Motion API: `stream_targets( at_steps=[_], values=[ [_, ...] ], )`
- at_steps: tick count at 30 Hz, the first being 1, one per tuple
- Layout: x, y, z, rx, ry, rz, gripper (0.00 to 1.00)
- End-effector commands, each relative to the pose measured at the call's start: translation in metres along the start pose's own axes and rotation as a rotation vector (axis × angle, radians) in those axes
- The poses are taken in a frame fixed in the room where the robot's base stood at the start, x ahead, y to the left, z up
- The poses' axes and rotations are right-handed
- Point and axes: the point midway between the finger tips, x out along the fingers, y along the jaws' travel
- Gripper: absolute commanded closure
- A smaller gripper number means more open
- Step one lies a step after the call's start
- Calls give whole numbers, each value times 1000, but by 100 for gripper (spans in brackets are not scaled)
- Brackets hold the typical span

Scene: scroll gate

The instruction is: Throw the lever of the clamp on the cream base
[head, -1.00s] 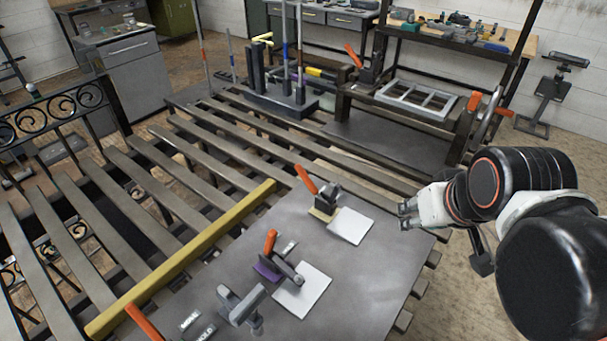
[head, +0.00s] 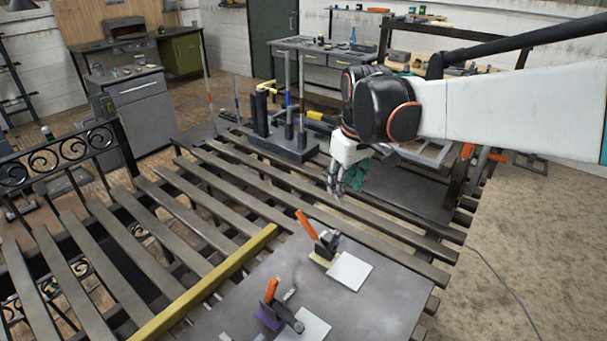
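The clamp (head: 326,243) on the cream base (head: 319,260) stands near the far edge of the grey plate. Its orange lever (head: 306,225) leans up to the left. A white square sheet (head: 350,271) lies at its right. My gripper (head: 338,196) hangs fingers down, above and behind this clamp in the picture, apart from it. It holds nothing that I can see; the finger gap is too small to judge.
A second clamp with an orange lever (head: 270,290) stands on a purple base (head: 268,318), nearer, beside another white sheet (head: 309,326). A yellow bar (head: 215,278) runs along the plate's left. Slats (head: 290,205) lie beyond. A post fixture (head: 285,140) stands behind.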

Motion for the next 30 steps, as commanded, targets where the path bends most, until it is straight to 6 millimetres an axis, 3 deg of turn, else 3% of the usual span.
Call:
stream_targets(
  at_steps=[6, 15, 25, 30],
  values=[
    [28, -6, -52, -123, -71, -42, 65],
    [74, -21, -100, -265, -154, -95, 65],
    [98, -27, -108, -304, -177, -111, 65],
    [124, -29, -103, -303, -176, -110, 65]
  ],
)
